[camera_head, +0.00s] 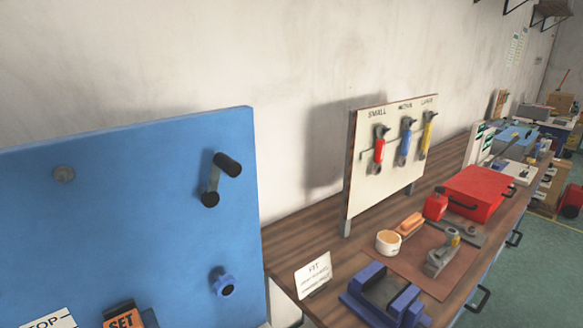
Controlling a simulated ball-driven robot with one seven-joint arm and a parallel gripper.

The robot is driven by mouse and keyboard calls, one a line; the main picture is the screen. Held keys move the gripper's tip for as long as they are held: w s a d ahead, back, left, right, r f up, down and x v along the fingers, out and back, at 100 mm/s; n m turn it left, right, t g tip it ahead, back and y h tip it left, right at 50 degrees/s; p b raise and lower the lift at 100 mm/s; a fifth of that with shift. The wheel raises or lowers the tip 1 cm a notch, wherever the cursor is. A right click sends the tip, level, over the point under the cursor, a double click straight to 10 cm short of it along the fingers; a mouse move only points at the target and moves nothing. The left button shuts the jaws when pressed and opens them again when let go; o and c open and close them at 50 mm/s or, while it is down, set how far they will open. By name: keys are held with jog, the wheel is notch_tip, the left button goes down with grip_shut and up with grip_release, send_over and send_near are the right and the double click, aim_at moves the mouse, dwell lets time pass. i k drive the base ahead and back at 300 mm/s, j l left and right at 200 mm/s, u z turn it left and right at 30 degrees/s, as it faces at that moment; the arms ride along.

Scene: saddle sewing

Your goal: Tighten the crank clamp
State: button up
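A dark crank (212,182) is mounted on the face of a tall blue panel (120,210) at the left. Its black cylindrical grip (228,164) is at the upper right of a grey arm, and its dark hub (210,199) is at the lower left. I cannot tell how tight it is. My gripper is not in view.
On the wooden bench (300,238) are a small card (313,275), a blue vise-like fixture (385,297), a tool board (362,205) and a red box (478,192).

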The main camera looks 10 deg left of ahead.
aim_at(225, 286)
jog(key=u, duration=0.75)
jog(key=k+l+u, duration=0.1)
jog(key=u, duration=0.3)
jog(key=k+u, duration=0.15)
jog(key=u, duration=0.25)
jog(key=k+l+u, duration=0.1)
jog(key=u, duration=0.25)
jog(key=i, duration=0.35)
jog(key=k, duration=0.2)
jog(key=l+z, duration=0.15)
jog(key=z, duration=0.2)
jog(key=l+z, duration=0.2)
jog(key=z, duration=0.15)
